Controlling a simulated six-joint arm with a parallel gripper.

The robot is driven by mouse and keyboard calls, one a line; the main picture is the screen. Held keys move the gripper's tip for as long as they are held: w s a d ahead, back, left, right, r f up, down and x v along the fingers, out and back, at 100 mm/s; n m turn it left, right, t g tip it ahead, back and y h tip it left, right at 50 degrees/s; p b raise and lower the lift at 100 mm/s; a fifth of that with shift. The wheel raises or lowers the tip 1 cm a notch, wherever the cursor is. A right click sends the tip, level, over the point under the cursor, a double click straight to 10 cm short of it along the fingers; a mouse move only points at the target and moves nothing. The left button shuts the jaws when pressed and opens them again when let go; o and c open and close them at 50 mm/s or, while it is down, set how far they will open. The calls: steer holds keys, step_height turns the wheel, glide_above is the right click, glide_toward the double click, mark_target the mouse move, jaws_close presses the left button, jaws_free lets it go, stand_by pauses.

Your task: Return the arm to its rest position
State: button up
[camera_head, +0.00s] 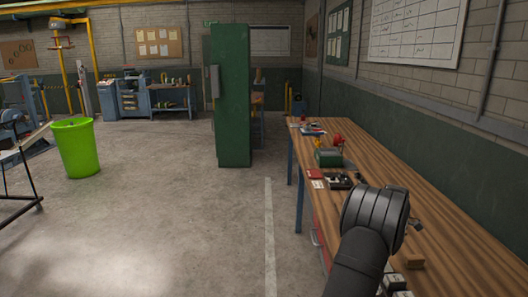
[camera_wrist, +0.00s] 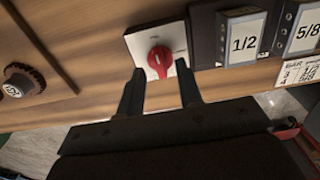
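My arm (camera_head: 368,235) reaches from the bottom of the head view over the right-hand workbench (camera_head: 440,215). Its large black joint hides most of my gripper in that view. In the wrist view my gripper (camera_wrist: 160,70) shows two dark fingers, spread apart with a clear gap between them. Beyond the gap is a red rotary knob (camera_wrist: 160,58) on a white square plate. I cannot tell how near the fingertips are to the knob; nothing appears held.
Black blocks labelled 1/2 (camera_wrist: 243,42) and 5/8 (camera_wrist: 306,30) lie right of the plate. A dark round knob (camera_wrist: 22,82) is at left. A green cabinet (camera_head: 231,95) stands beyond; floor left is open.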

steer(key=shift+f, duration=0.75)
steer(key=shift+r, duration=0.1)
